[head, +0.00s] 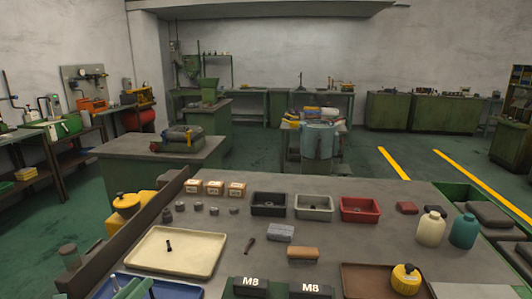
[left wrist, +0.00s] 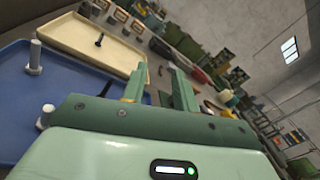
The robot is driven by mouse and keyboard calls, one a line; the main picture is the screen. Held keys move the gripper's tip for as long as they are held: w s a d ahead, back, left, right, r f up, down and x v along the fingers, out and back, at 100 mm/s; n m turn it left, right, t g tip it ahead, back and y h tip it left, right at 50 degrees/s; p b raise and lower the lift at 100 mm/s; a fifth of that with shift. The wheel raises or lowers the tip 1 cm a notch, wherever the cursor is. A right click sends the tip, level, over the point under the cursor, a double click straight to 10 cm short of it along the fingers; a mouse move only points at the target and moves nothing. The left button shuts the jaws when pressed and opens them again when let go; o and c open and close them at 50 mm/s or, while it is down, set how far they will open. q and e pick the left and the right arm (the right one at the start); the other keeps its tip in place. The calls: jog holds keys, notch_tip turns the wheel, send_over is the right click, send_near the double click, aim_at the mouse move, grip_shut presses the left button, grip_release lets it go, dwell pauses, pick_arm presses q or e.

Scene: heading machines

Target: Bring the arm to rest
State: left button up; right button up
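My left gripper (head: 134,287) shows only at its tip, at the bottom left of the head view, over the blue tray (head: 186,289). In the left wrist view the two green fingers of my left gripper (left wrist: 160,82) stand apart with nothing between them. The blue tray (left wrist: 18,90) lies beside the gripper there, with a standing bolt (left wrist: 35,58) on it and another bolt (left wrist: 45,115) close to the gripper body. My right gripper is in neither view.
A cream tray (head: 150,262) holds one dark bolt (head: 169,245). Black, grey and red bins (head: 360,209) stand along the table's back. Two M8 blocks (head: 252,283), a brown tray (head: 355,285) with a yellow container (head: 406,279), and bottles (head: 431,229) stand nearby.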

pick_arm(q)
jog(key=s+a+r+n+t+y, duration=0.35)
jog(key=s+n+y, duration=0.4)
jog(key=n, duration=0.75)
jog(key=s+a+f+n+g+y, duration=0.3)
jog(key=s+f+n+g+y, duration=0.4)
jog(key=n, duration=0.3)
jog(key=s+d+f+n+g+h, duration=0.2)
jog(key=s+d+f+g+h, duration=0.3)
jog(key=s+f+g, duration=0.4)
jog(key=s+d+f+g+h, duration=0.1)
jog(key=s+d+f, duration=0.1)
jog(key=f, duration=1)
jog(key=s+d+f+h, duration=0.1)
jog(key=s+d+f, duration=0.1)
jog(key=f, duration=1.1)
jog(key=s+f+n+g+h, duration=0.2)
jog(key=s+f+n+g, duration=0.1)
jog(key=s+f, duration=1.2)
jog(key=s, duration=0.3)
jog(key=shift+s+n, duration=0.3)
jog(key=shift+s, duration=0.1)
